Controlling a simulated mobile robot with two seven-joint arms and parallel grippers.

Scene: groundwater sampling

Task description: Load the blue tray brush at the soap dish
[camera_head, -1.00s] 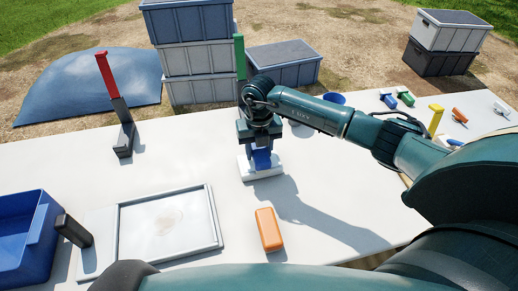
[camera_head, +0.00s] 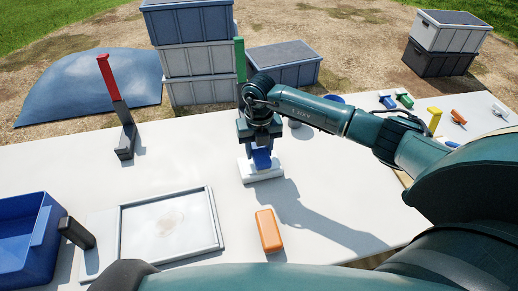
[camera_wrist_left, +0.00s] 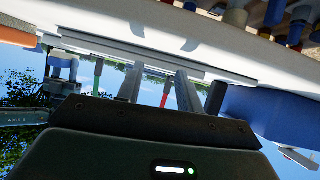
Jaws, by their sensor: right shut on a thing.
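The blue tray brush (camera_head: 262,159) is held under my right gripper (camera_head: 261,146), which is shut on it and points down. Its lower end is over or on the white soap dish (camera_head: 265,175); whether it touches the dish surface I cannot tell. The gripper hides the upper part of the brush. In the left wrist view my left gripper (camera_wrist_left: 158,78) shows two grey fingers apart with nothing held between them. Its fingers are not in the head view.
An orange block (camera_head: 268,231) lies in front of the dish. A framed tray (camera_head: 218,226) and a blue bin (camera_head: 38,245) are at left. A red-handled upright tool (camera_head: 107,78) stands behind. Small coloured tools, including a yellow one (camera_head: 435,119), lie at right.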

